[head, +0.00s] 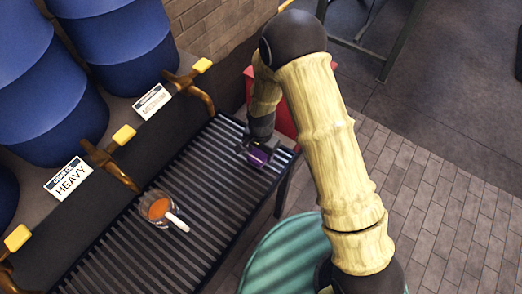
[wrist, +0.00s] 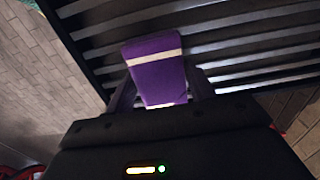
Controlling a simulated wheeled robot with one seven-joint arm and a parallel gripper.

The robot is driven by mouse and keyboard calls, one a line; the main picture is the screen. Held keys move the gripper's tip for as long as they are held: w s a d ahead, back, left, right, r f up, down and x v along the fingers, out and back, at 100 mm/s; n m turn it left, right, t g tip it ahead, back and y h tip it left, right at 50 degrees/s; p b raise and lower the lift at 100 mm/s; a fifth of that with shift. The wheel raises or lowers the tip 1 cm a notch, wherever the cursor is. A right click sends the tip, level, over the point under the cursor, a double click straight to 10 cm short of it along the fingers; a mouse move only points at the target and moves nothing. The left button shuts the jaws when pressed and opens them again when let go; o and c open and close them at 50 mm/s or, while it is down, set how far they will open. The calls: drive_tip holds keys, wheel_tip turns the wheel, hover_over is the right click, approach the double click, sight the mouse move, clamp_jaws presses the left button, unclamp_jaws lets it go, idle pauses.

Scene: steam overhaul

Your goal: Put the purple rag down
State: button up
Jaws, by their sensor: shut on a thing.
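The purple rag (wrist: 158,78) is a folded purple block with a pale stripe across it. My gripper (wrist: 160,100) is shut on it, with a finger at each side in the wrist view. In the head view the rag (head: 257,156) shows at my gripper (head: 256,148), over the far right end of the slatted rack (head: 190,190). The rag is over or on the dark slats; I cannot tell whether it touches them.
An orange-filled cup (head: 156,208) with a white-handled tool (head: 176,222) stands on the rack. Blue barrels, brass taps and a HEAVY sign (head: 68,179) line the left. A red container (head: 285,116) stands behind the rack's end. A teal round surface (head: 285,255) is at lower middle.

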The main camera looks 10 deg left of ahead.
drive_tip(key=shift+f, duration=0.2)
drive_tip(key=o, duration=1.1)
drive_tip(key=shift+r, duration=0.15)
wheel_tip(320, 180, up, 12)
drive_tip(key=shift+r+b, duration=0.1)
drive_tip(key=shift+b, duration=0.35)
